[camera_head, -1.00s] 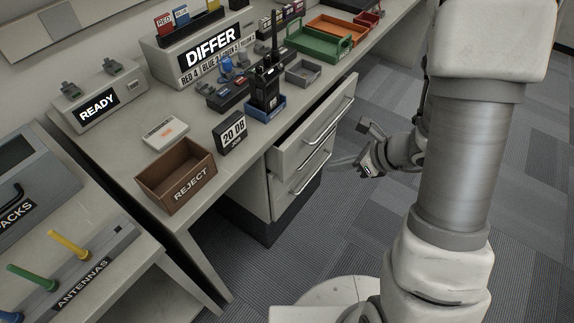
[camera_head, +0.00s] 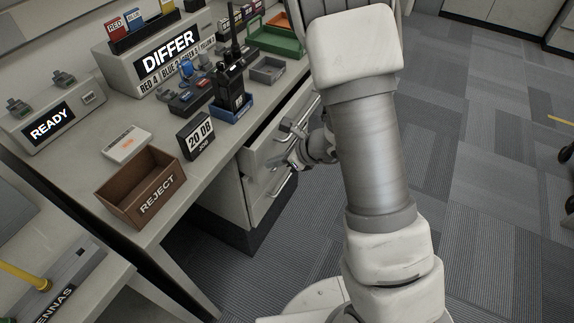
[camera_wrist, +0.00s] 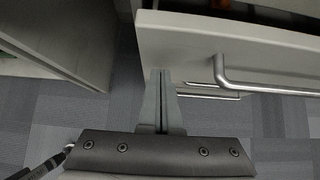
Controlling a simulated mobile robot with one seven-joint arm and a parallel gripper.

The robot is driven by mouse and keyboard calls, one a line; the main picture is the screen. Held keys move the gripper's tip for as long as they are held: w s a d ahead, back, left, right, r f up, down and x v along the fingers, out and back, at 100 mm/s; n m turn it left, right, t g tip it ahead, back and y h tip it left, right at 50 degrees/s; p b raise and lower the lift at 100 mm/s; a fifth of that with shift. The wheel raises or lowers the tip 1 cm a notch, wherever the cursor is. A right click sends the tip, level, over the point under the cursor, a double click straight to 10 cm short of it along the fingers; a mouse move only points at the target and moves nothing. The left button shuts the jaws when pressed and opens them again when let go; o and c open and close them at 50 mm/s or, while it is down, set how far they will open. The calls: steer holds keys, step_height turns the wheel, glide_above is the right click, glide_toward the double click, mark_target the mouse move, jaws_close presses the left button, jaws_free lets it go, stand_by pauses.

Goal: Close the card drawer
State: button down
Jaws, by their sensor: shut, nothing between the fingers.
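The card drawer (camera_head: 263,152) is the upper drawer under the worktop, pulled partly out, with a dark gap above its pale front. In the wrist view its front panel (camera_wrist: 185,40) crosses the top, with its bar handle (camera_wrist: 262,88) to the right and a strip of dark interior behind. My gripper (camera_head: 277,172) is at the drawer front in the head view, partly hiding it. In the wrist view my gripper (camera_wrist: 161,74) has its fingers together and empty, overlapping the lower edge of the panel, left of the handle. I cannot tell if they touch.
A lower drawer handle (camera_wrist: 205,94) shows below the card drawer. On the worktop (camera_head: 118,105) stand a brown reject box (camera_head: 120,205), a job display (camera_head: 197,140), a radio in a blue holder (camera_head: 232,108) and a grey tray (camera_head: 267,70). Carpeted floor (camera_head: 480,150) is open at the right.

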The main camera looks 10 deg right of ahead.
mark_target(262, 154)
steer(key=shift+w+a, duration=0.2)
steer(key=shift+a, duration=0.1)
steer(key=w+a, duration=0.1)
steer(key=w+a+b, duration=0.1)
steer(key=a, duration=0.1)
steer(key=shift+w+a, duration=0.2)
steer(key=shift+w, duration=0.1)
steer(key=shift+w+a+r, duration=0.1)
steer(key=shift+w+a, duration=0.1)
steer(key=shift+a, duration=0.15)
steer(key=shift+a+r, duration=0.1)
